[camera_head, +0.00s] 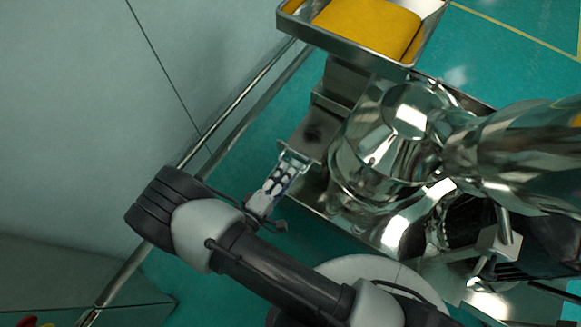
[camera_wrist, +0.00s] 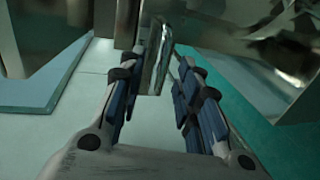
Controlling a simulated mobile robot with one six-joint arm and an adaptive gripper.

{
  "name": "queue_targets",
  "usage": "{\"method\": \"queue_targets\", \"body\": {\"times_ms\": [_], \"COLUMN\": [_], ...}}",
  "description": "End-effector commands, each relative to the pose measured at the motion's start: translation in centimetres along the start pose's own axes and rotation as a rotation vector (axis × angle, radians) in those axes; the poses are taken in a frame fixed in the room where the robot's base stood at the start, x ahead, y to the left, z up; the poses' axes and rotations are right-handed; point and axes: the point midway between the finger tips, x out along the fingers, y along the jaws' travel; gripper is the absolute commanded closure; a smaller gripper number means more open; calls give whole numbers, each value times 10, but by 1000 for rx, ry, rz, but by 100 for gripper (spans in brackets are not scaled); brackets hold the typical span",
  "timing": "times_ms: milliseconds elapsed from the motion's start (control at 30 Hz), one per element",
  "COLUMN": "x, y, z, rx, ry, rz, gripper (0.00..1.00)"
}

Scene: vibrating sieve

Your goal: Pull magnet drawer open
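The magnet drawer's front appears as a metal box (camera_head: 312,132) on the left side of the shiny sieve machine in the head view. Its metal handle (camera_wrist: 156,58) is an upright bar at the top middle of the wrist view. My gripper (camera_wrist: 160,72) is open, with its two blue-padded fingers on either side of the handle. Narrow gaps show between the bar and the pads. In the head view my gripper (camera_head: 289,166) reaches up to the drawer front from below. The inside of the drawer is hidden.
The polished sieve body (camera_head: 385,140) stands right of the drawer. A metal tray (camera_head: 345,42) with yellow contents is above it. A metal rail (camera_head: 215,130) runs along the wall at left. Green floor (camera_head: 225,178) lies between rail and machine.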

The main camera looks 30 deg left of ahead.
Motion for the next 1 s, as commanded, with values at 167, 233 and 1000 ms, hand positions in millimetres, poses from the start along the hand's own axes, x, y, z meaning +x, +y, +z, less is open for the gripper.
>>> {"method": "queue_targets", "body": {"times_ms": [167,233,1000], "x": [-39,-50,-70], "y": [0,0,0], "z": [-1,-1,0], "rx": [0,1,0], "ry": [5,4,-1], "rz": [-1,-1,-1], "gripper": [69,69,69]}}
